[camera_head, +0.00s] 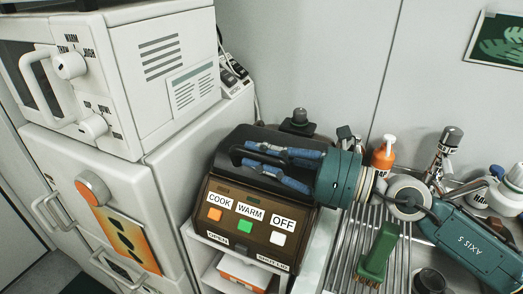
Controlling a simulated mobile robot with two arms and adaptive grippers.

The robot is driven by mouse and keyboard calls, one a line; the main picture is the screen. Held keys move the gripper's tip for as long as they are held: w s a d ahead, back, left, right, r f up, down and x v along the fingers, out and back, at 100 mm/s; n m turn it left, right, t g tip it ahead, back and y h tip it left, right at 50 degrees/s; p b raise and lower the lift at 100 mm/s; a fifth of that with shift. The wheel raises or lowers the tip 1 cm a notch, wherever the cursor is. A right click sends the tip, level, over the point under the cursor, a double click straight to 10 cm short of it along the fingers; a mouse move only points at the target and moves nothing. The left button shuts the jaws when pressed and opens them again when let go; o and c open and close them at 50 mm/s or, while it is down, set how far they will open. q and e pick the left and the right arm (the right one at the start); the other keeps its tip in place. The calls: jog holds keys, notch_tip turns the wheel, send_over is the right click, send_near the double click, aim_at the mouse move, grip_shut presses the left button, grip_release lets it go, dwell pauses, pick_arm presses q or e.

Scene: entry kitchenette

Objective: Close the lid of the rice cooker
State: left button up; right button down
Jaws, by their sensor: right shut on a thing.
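The rice cooker (225,232) is a brown box with COOK, WARM and OFF buttons on its front, standing on a white shelf unit. Its dark lid (235,141) shows above the body, partly hidden behind my right gripper. I cannot tell whether the lid is fully down. My right gripper (246,162) reaches in from the right, with blue fingers across the lid. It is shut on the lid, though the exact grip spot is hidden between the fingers. My left gripper is out of view.
A white microwave (178,25) on a white fridge (165,195) stands close on the left. On the right are a metal drainer (345,245), a green brush (378,252), an orange pump bottle (383,155) and a tap (447,145). A wall stands behind.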

jog(key=shift+s+a+f, duration=0.1)
jog(key=shift+s+f, duration=0.1)
jog(key=shift+f, duration=0.25)
jog(key=c, duration=1.6)
grip_release()
jog(key=shift+c, duration=0.2)
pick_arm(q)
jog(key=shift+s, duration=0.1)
pick_arm(e)
jog(key=shift+r, duration=0.1)
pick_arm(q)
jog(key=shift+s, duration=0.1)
pick_arm(e)
jog(key=shift+r, duration=0.15)
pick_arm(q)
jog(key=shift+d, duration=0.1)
pick_arm(e)
notch_tip(320, 180, up, 10)
jog(key=shift+f, duration=0.15)
